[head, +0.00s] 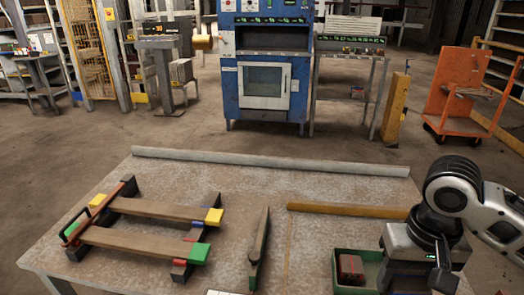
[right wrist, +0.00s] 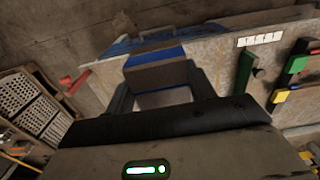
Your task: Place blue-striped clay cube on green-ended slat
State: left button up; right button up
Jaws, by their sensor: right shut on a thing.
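The blue-striped clay cube (right wrist: 158,72) is between the fingers of my right gripper (right wrist: 162,92) in the right wrist view, brown-grey with a blue band. In the head view my right gripper (head: 412,280) is at the lower right, by the green tray, and hides the cube. The green-ended slat (head: 140,241) is the nearer of two wooden slats at the left of the table. Its green end (head: 198,253) points right, and its top looks bare. My right gripper is well to the right of it. My left gripper is not in view.
The yellow-ended slat (head: 165,209) lies just behind. A dark-tipped wooden tool (head: 260,245) stands between the slats and the green tray (head: 344,254), which holds a red block (head: 350,267). A yellowish strip (head: 345,210) and a grey bar (head: 270,161) lie farther back.

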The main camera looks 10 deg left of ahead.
aim_at(147, 242)
jog(key=u, duration=0.55)
jog(key=k, duration=0.75)
jog(key=u, duration=1.5)
jog(key=i, duration=1.1)
jog(key=z, duration=0.6)
jog(key=i, duration=0.95)
jog(key=z, duration=0.95)
